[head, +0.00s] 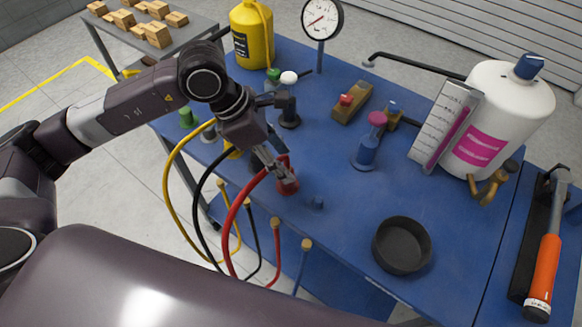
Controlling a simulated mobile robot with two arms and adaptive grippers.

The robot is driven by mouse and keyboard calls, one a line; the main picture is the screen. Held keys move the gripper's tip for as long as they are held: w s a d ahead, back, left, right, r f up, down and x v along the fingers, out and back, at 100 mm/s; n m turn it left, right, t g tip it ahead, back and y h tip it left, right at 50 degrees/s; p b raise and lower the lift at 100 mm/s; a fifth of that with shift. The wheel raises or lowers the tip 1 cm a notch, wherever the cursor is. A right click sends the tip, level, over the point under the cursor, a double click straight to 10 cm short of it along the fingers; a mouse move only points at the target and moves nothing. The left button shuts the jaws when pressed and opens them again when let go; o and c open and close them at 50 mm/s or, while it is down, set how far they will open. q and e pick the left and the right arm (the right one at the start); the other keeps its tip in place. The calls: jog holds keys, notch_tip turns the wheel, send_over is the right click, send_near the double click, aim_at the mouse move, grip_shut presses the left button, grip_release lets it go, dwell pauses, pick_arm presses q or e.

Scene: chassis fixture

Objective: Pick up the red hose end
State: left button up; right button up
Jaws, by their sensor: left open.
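A red hose (232,215) arcs up from below the front edge of the blue table to a red fitting (287,184) on the table top. A brass-tipped red end (276,235) hangs off the front edge, beside similar yellow, black and blue ends. My left arm reaches in from the left. My left gripper (276,168) is open, with its fingers pointing down right at the top of the red fitting and the hose. Whether the fingers touch it I cannot tell; the gripper partly hides this spot. My right gripper is not in view.
A black bowl (402,246) sits front right. A blue bottle with a pink cap (369,143), a white tank (510,115), a gauge (322,20) and a yellow container (252,38) stand farther back. An orange-handled tool (543,270) lies at the right.

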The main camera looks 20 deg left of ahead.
aim_at(290, 187)
pick_arm(q)
jog(key=shift+y, duration=0.3)
jog(key=f+p, duration=0.1)
jog(key=f, duration=0.1)
jog(key=f+p, duration=0.1)
jog(key=f, duration=0.1)
jog(key=f+p, duration=0.1)
jog(key=f, duration=0.2)
jog(key=shift+w+d, duration=0.3)
jog(key=shift+w, duration=0.1)
jog(key=shift+w+d+f, duration=0.1)
jog(key=shift+f, duration=0.2)
jog(key=shift+c, duration=0.6)
grip_shut()
